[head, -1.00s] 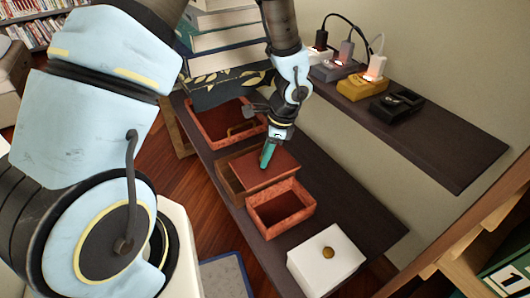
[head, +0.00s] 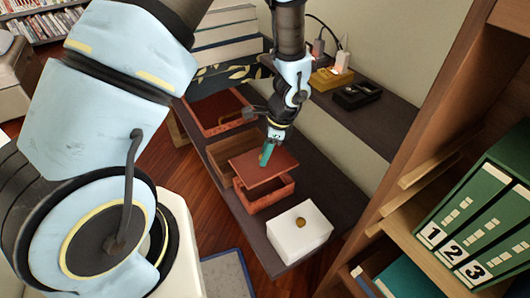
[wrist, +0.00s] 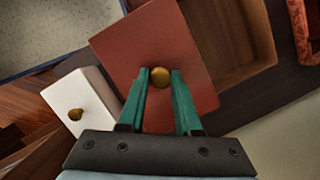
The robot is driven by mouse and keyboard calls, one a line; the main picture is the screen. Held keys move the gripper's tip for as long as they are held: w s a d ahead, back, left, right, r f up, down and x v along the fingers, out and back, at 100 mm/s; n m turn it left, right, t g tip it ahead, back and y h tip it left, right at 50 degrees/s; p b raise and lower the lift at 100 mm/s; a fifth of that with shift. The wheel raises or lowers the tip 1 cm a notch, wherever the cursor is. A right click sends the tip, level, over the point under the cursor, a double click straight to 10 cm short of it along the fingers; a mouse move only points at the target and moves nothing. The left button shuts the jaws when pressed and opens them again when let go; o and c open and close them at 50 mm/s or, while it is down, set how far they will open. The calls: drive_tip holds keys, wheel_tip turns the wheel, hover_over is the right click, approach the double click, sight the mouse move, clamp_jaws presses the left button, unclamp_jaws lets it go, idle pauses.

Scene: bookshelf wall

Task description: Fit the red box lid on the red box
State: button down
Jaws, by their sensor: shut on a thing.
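My gripper (head: 266,152) is shut on the gold knob (wrist: 160,77) of the red box lid (head: 262,172). In the wrist view the green fingers (wrist: 160,74) stand on either side of the knob, and the flat lid (wrist: 135,45) is below them. In the head view the lid is over the back part of the open red box (head: 275,195), covering much of its opening. The front and right walls of the box show. The lid looks slightly turned and offset from the box; I cannot tell whether they touch.
A white box (head: 297,236) with a gold knob stands close in front of the red box. An open wooden box (head: 216,160) is behind it, then a larger red box (head: 208,122). A shelf with green binders (head: 478,215) stands at the right.

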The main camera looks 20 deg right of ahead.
sight(275, 162)
drive_tip(key=shift+f+b, duration=1.85)
drive_tip(key=shift+f, duration=1)
drive_tip(key=shift+p, duration=0.45)
drive_tip(key=shift+f+b, duration=0.75)
drive_tip(key=shift+f, duration=0.35)
drive_tip(key=c, duration=0.5)
unclamp_jaws()
drive_tip(key=p+v, duration=0.1)
drive_tip(key=v, duration=1)
drive_tip(key=shift+a+p, duration=0.1)
drive_tip(key=shift+p, duration=0.2)
